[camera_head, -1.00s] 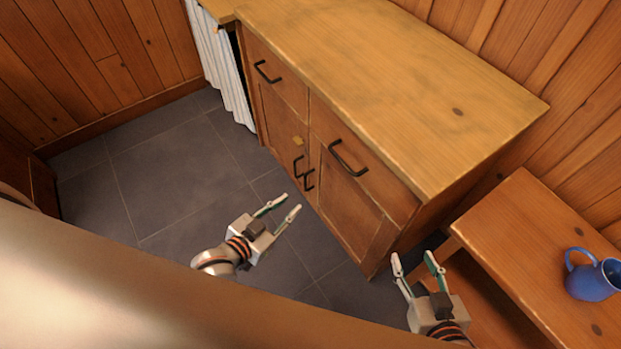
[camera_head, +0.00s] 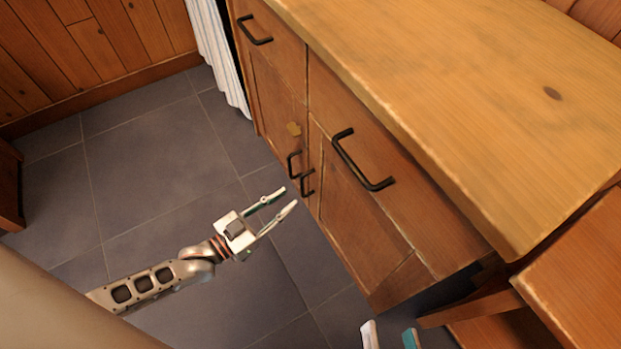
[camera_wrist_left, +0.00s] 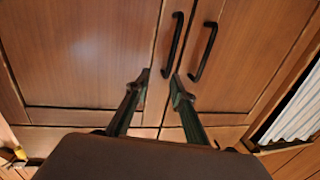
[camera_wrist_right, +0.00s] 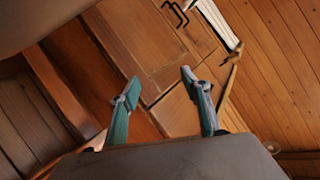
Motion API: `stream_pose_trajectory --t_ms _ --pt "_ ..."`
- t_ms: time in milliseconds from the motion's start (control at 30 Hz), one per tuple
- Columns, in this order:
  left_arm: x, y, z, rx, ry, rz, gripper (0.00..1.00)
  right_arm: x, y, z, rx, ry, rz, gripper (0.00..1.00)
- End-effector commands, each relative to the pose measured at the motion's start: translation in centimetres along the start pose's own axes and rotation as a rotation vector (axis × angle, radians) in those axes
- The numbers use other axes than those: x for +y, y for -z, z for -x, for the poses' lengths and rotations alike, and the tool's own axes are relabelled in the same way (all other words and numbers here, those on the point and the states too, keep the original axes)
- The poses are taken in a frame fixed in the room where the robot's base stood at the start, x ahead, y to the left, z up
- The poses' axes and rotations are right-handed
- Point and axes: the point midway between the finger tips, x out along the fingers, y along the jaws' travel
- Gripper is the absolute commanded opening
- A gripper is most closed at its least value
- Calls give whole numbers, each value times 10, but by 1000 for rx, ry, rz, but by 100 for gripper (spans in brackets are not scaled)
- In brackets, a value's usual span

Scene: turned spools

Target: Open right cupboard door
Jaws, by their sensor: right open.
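The right cupboard door (camera_head: 350,210) is a shut wooden panel with a black bar handle (camera_head: 307,183). The left door's similar handle (camera_head: 293,163) is close beside it. My left gripper (camera_head: 290,198) is open and empty, just in front of the right door's handle. In the left wrist view, the cupboard appears upside down. The right door (camera_wrist_left: 85,55) is on the left, and its handle (camera_wrist_left: 172,45) lies just beyond the open fingers; contact cannot be told. My right gripper (camera_head: 390,336) is open and empty at the bottom edge, low before the cupboard's right end.
Drawers with black handles (camera_head: 362,160) sit above the doors, under the wooden top (camera_head: 430,90). A wooden bench (camera_head: 580,285) stands close at the right. Grey floor (camera_head: 160,150) is clear at the left.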

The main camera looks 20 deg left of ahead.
Motion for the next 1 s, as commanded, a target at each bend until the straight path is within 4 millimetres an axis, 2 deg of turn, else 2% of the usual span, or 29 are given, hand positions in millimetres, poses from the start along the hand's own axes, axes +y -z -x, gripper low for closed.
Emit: stream_pose_trajectory --t_ms 33,267,700,1000 --pt "-4 -20 4 -7 0 10 24 3 -10 -1 -14 -6 -25 47" --pt "-18 -16 -10 32 5 11 24 0 -2 -2 7 -1 -58 47" --pt "-18 -15 -70 30 5 11 24 -10 -8 -4 25 7 -199 47" --pt "-18 -12 -83 31 5 10 24 -13 -6 -5 37 11 -235 47"
